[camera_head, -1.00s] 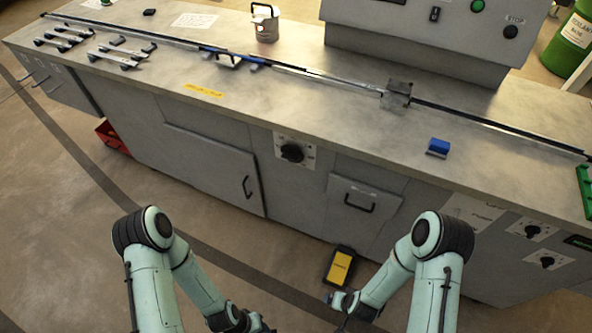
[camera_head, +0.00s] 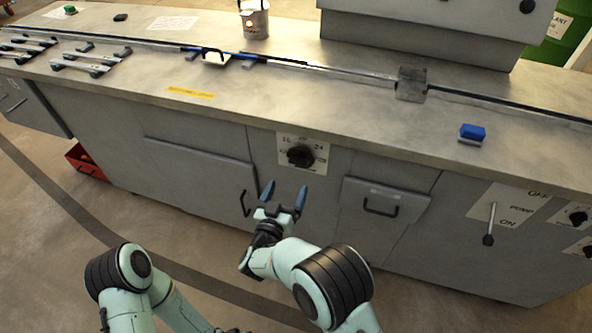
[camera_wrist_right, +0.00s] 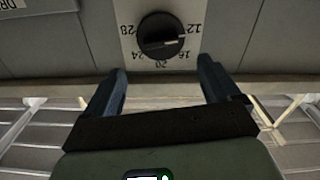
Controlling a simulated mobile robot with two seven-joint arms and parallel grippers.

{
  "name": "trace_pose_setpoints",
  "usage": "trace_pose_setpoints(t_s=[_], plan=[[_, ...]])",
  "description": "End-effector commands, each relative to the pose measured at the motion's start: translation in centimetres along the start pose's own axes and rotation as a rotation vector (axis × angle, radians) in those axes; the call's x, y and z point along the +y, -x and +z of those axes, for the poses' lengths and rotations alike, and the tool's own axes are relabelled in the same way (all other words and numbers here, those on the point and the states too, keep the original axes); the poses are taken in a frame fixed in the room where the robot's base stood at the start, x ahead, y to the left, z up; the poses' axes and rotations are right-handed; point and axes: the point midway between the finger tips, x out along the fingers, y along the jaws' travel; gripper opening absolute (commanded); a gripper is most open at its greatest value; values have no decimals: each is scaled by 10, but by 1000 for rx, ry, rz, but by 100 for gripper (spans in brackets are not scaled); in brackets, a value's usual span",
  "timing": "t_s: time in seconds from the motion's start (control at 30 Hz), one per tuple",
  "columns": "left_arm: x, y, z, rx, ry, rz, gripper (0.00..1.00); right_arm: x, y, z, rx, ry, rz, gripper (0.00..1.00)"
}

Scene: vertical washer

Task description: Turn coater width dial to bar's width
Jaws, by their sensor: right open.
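The black width dial (camera_head: 301,156) sits on a white numbered plate (camera_head: 319,151) on the front of the grey cabinet. In the right wrist view the dial (camera_wrist_right: 160,34) has marks 12, 16, 20, 24 and 28 around it, and its pale pointer line lies on the side between 12 and 16. My right gripper (camera_head: 285,190) is open and empty, just below and in front of the dial, apart from it. Its two blue fingers (camera_wrist_right: 162,66) straddle the dial's line in the wrist view. My left gripper is out of view. Which piece is the bar is unclear.
A long rail (camera_head: 340,74) runs along the countertop, with a metal block (camera_head: 411,84) on it. A blue block (camera_head: 471,134) sits near the front edge. A door handle (camera_head: 381,207) and the pump lever (camera_head: 490,225) stick out right of the dial.

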Motion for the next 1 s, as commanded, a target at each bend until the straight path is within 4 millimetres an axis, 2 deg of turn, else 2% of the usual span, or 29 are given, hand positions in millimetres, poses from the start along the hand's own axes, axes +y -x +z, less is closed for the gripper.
trace_pose_setpoints(t_s=[0.03, 0.2, 0.4, 0.6, 0.83, 0.87, 1.0], plan=[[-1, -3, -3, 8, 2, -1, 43, 1, -13, 2, 1, -1, 4, 89], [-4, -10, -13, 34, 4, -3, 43, 0, -48, 3, -2, 0, 2, 89], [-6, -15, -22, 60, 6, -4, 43, 0, -77, 2, -1, 0, 0, 89], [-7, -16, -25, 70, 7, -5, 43, 0, -88, 2, -2, 1, -2, 89], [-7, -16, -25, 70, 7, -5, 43, 0, -88, 2, -2, 1, -3, 89], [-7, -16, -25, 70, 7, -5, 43, 0, -88, 2, -2, 1, -3, 86], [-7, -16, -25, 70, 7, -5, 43, 0, -88, 2, -2, 1, -3, 41]])
